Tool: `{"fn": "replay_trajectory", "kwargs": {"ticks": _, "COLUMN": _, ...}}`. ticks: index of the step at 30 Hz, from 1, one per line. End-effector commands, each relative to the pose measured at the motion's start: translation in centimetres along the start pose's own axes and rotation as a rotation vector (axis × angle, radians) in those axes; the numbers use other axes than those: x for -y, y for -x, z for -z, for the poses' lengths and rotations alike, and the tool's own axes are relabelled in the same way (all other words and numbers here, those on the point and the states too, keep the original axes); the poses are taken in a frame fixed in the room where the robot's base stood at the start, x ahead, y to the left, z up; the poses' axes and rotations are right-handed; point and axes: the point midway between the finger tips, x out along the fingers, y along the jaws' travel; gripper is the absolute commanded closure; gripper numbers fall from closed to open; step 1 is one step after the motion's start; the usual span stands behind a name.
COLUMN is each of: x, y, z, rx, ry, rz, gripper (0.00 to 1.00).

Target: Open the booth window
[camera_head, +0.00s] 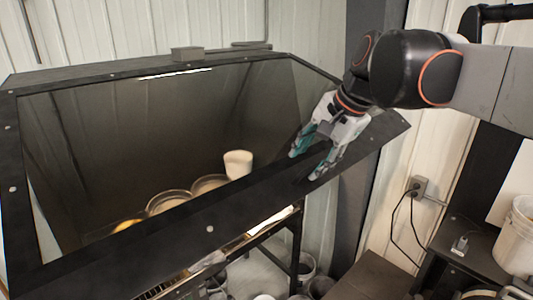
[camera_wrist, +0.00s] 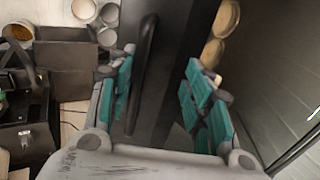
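The booth window (camera_head: 150,125) is a large dark sloping pane in a black frame (camera_head: 130,245). It appears closed in the head view. My gripper (camera_head: 303,167) is at the frame's lower right part, fingers pointing down at the front bar. In the wrist view my gripper (camera_wrist: 162,62) is open, with teal finger pads on both sides of a slim black handle (camera_wrist: 143,70). The handle lies nearer the left finger. I cannot tell whether a finger touches it. The handle is not clearly visible in the head view.
Behind the pane are round dishes (camera_head: 168,201) and a white cup (camera_head: 238,163). A wall outlet (camera_head: 418,186) with cables is at the right, above a dark shelf with a white bucket (camera_head: 516,238). In the wrist view, boxes (camera_wrist: 70,68) and pots stand left below the booth.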

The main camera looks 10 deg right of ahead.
Motion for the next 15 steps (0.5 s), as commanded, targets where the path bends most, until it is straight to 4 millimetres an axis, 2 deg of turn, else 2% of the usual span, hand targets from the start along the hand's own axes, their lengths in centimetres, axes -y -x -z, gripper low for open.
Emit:
{"fn": "replay_trajectory", "kwargs": {"ticks": 8, "x": 0.4, "y": 0.2, "z": 0.0, "rx": -0.001, "ry": 0.0, "rz": 0.008, "gripper": 0.71}}
{"fn": "replay_trajectory", "kwargs": {"ticks": 15, "x": 0.6, "y": 1.8, "z": 0.0, "rx": -0.001, "ry": 0.001, "rz": 0.007, "gripper": 0.71}}
